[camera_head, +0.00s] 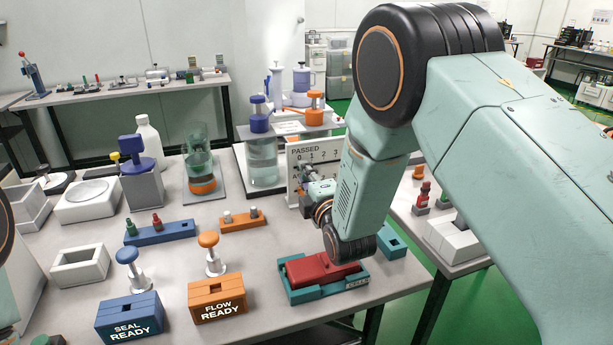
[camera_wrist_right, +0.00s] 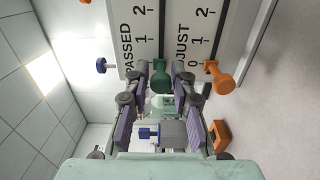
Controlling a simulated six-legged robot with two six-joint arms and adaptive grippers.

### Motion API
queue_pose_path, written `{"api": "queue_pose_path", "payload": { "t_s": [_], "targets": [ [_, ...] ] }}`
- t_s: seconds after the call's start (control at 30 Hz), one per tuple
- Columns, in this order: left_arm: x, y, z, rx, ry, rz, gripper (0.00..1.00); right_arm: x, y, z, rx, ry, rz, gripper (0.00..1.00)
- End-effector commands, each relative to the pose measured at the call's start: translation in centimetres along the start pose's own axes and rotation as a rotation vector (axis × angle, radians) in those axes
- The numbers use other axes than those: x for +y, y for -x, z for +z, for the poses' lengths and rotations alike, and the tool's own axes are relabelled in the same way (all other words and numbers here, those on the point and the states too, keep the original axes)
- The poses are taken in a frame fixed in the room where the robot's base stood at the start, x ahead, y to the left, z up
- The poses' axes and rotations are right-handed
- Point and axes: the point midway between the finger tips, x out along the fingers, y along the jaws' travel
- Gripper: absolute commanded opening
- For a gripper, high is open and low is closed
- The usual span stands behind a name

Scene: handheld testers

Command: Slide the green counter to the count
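The white count board (camera_head: 300,155), marked PASSED with numbers from 0 up, stands at the back right of the table. In the right wrist view the board (camera_wrist_right: 205,18) appears turned on its side, with a second row of numbers. The green counter (camera_wrist_right: 160,82) sits on it near the low end of the PASSED row. My right gripper (camera_wrist_right: 161,72) has one finger on each side of the green counter. I cannot tell whether they touch it. In the head view my right gripper (camera_head: 308,178) is at the board and hides the green counter. My left gripper is out of view.
An orange counter (camera_wrist_right: 222,80) sits on the board's other row. A red tester (camera_head: 318,268) in a teal tray lies in front of my right wrist. Orange (camera_head: 218,302) and blue (camera_head: 130,318) labelled boxes stand at the front. A clear beaker is left of the board.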

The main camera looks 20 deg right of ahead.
Motion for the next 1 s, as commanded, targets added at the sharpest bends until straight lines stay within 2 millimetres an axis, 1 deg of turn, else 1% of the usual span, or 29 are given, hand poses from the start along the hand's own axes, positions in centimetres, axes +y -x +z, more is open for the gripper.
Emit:
{"api": "queue_pose_path", "payload": {
  "t_s": [0.03,0.23,0.27,0.77,1.0],
  "targets": [
    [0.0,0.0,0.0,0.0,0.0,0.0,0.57,0.0,0.01,0.01,0.0,0.0,0.0,0.18],
    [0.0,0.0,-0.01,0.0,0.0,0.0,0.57,0.03,0.0,-0.01,0.0,0.0,0.001,0.01],
    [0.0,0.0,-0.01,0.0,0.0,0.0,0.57,0.03,0.0,-0.01,0.0,0.0,0.001,0.0],
    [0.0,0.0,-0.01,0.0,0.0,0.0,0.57,0.08,-0.02,-0.03,0.001,0.0,0.002,0.0],
    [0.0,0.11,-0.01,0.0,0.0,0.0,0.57,0.13,-0.05,0.56,0.0,0.0,0.003,0.0]
  ]
}}
